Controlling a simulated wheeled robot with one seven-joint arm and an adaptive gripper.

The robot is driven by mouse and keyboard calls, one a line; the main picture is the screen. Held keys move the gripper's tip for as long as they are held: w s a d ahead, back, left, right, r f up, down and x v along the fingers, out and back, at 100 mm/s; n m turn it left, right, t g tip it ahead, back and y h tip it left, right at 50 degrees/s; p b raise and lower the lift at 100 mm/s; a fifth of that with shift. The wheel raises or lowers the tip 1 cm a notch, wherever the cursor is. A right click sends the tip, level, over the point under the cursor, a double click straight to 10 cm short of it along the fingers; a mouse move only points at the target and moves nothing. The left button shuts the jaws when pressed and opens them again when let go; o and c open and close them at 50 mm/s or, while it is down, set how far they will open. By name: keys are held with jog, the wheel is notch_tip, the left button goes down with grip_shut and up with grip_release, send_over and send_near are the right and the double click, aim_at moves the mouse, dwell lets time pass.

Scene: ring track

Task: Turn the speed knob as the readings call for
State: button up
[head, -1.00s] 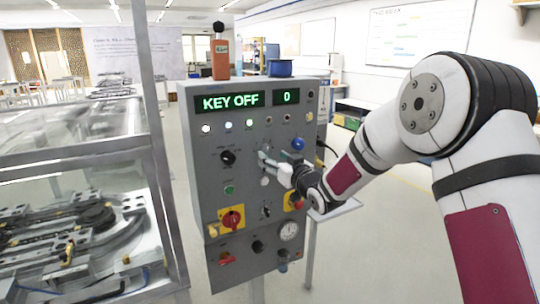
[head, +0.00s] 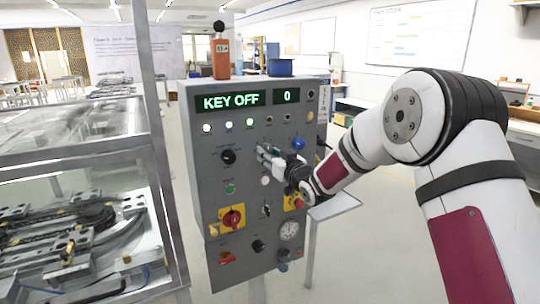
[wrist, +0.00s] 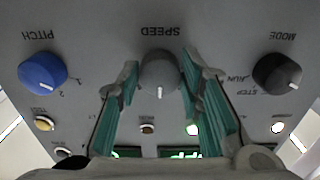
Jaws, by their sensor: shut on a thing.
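The grey speed knob (wrist: 160,78), under the label SPEED, sits between the two fingers of my gripper (wrist: 160,88) in the wrist view. The gripper is shut on it, and the knob's white pointer line faces the picture's bottom. In the head view my gripper (head: 264,152) is at the middle of the grey control panel (head: 207,165) and hides the knob. The panel's left display (head: 230,101) reads KEY OFF and its right display (head: 288,96) reads 0. A key switch (head: 266,211) is lower on the panel.
A blue pitch knob (wrist: 42,71) and a dark mode knob (wrist: 277,73) flank the gripper. A red switch on yellow (head: 233,217) and a red button (head: 298,202) are lower on the panel. A glass-sided track enclosure (head: 75,150) stands at left.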

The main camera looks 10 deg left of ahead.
jog(key=shift+a+m+b, duration=0.1)
jog(key=shift+m+b, duration=1.75)
jog(key=shift+m, duration=2.55)
jog(key=shift+s, duration=0.1)
jog(key=o, duration=1.2)
jog(key=shift+c, duration=0.2)
